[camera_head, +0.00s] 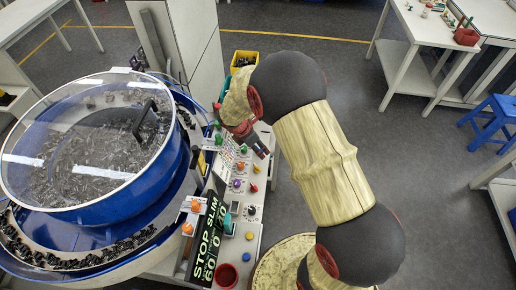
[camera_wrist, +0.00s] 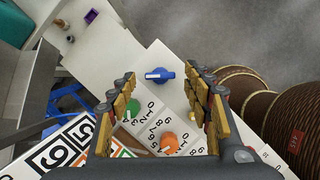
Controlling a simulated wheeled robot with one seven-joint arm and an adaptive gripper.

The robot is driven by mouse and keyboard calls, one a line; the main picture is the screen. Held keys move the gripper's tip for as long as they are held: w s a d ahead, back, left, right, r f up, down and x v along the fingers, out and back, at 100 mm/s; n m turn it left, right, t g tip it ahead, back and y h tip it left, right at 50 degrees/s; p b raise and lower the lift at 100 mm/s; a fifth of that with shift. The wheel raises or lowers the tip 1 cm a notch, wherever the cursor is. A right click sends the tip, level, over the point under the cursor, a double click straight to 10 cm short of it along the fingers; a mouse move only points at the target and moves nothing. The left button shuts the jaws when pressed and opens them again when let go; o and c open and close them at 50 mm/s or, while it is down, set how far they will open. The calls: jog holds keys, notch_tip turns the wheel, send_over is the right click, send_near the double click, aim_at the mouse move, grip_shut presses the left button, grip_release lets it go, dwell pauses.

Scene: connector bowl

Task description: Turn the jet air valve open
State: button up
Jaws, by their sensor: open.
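A blue-handled knob (camera_wrist: 160,75), likely the jet air valve, sits on the white panel (camera_wrist: 185,92) in the wrist view. No label shows on it; its handle lies roughly crosswise. My gripper (camera_wrist: 163,98) is open. Its fingers stand left and right, with the blue knob seen beyond and between the tips, apart from both. An orange knob (camera_wrist: 169,142) and a green knob (camera_wrist: 133,108) with numbered dials show nearer, between the fingers. In the head view my gripper (camera_head: 257,142) hangs over the far part of the panel; I cannot make out the blue knob there.
A blue bowl feeder (camera_head: 180,190) full of small metal parts stands left of the panel. A yellow bin (camera_head: 236,62) lies behind.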

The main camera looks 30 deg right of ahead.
jog(key=shift+d+f, duration=0.15)
jog(key=shift+f, duration=0.15)
jog(key=shift+c, duration=0.8)
jog(key=c, duration=1)
